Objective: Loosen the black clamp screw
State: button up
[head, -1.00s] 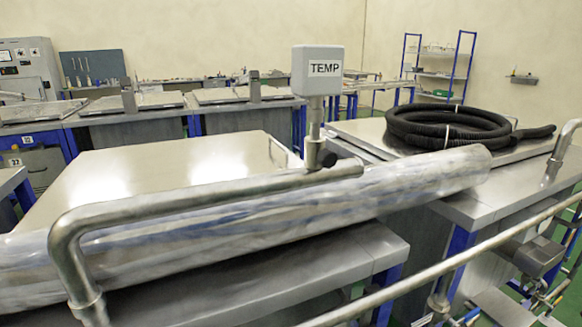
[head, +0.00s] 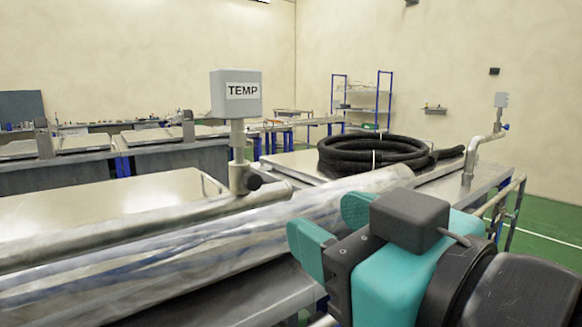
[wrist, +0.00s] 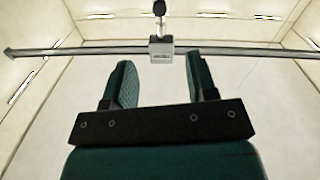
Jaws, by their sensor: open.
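The black clamp screw (head: 254,181) is a small dark knob on the right side of the clamp at the foot of the TEMP post. The grey TEMP box (head: 236,93) sits on top of that post, which stands upright on a metal pipe (head: 120,226). My gripper (head: 330,222), with teal fingers, is to the right of the screw in the head view, apart from it. Its fingers are spread and empty. In the wrist view my gripper (wrist: 161,78) also shows a clear gap. The screw cannot be made out there.
A large roll wrapped in clear film (head: 190,255) lies along the pipe. A coiled black hose (head: 372,153) rests on a bench behind. The wrist view shows a long horizontal bar (wrist: 250,52).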

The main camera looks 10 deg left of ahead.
jog(key=p, duration=0.9)
send_near(255, 182)
jog(key=p+x, duration=0.2)
jog(key=x, duration=0.2)
jog(key=p+x, duration=0.3)
jog(key=x, duration=0.1)
jog(key=shift+w+a+r, duration=0.1)
jog(key=shift+r, duration=0.15)
jog(key=shift+w+a+f+p, duration=0.25)
jog(key=shift+w+a+p, duration=0.15)
jog(key=shift+w+a, duration=0.15)
jog(key=c, duration=0.9)
